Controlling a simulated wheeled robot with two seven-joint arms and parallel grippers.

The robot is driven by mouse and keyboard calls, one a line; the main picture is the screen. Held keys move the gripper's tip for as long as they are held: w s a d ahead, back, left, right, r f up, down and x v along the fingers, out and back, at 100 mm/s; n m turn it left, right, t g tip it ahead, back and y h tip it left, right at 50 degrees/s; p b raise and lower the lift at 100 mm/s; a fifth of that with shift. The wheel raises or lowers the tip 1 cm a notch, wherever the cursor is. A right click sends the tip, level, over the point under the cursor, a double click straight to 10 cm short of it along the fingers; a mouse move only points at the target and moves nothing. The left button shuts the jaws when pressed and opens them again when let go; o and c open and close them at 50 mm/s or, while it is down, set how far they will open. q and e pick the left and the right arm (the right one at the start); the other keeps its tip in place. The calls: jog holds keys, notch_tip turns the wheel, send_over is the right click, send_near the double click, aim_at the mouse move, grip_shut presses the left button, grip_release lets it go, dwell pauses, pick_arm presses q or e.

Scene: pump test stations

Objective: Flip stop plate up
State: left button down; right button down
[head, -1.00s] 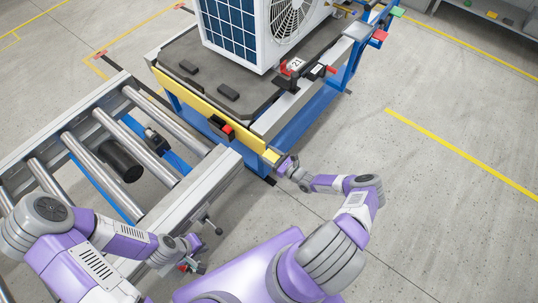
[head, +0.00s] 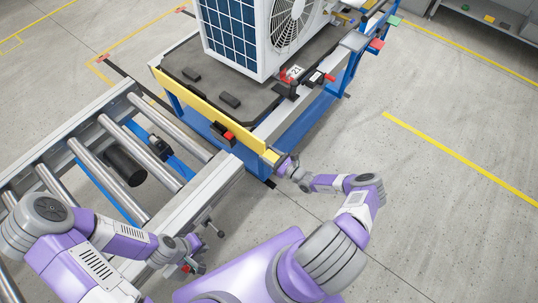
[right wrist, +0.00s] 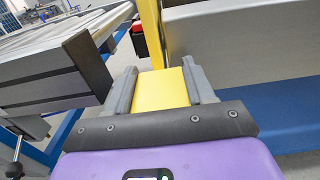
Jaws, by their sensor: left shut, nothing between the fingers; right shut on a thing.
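The yellow stop plate (head: 208,111) runs along the near end of the pallet cart, facing the roller conveyor. My right gripper (head: 279,162) is shut on the plate's right end. In the right wrist view, the yellow end of the plate (right wrist: 161,91) sits between the two grey fingers of my right gripper (right wrist: 164,82), and a taller yellow part rises beyond it. My left gripper (head: 194,266) is shut and empty, low beside the conveyor's near side.
The roller conveyor (head: 215,180) ends close to the plate and to my right gripper. A white fan unit (head: 270,45) stands on the dark pallet (head: 190,59) behind the plate. A red and black part (head: 222,132) sits on the plate's front. The right floor is clear.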

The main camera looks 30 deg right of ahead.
jog(key=shift+w+r, duration=0.1)
jog(key=shift+r, duration=0.25)
jog(key=shift+c, duration=2.4)
grip_release()
jog(key=shift+o, duration=0.4)
jog(key=shift+f, duration=0.1)
jog(key=shift+s+d, duration=0.1)
jog(key=shift+s, duration=0.1)
jog(key=p+v, duration=0.1)
jog(key=v, duration=0.6)
jog(key=shift+s+d, duration=0.1)
jog(key=shift+s, duration=0.05)
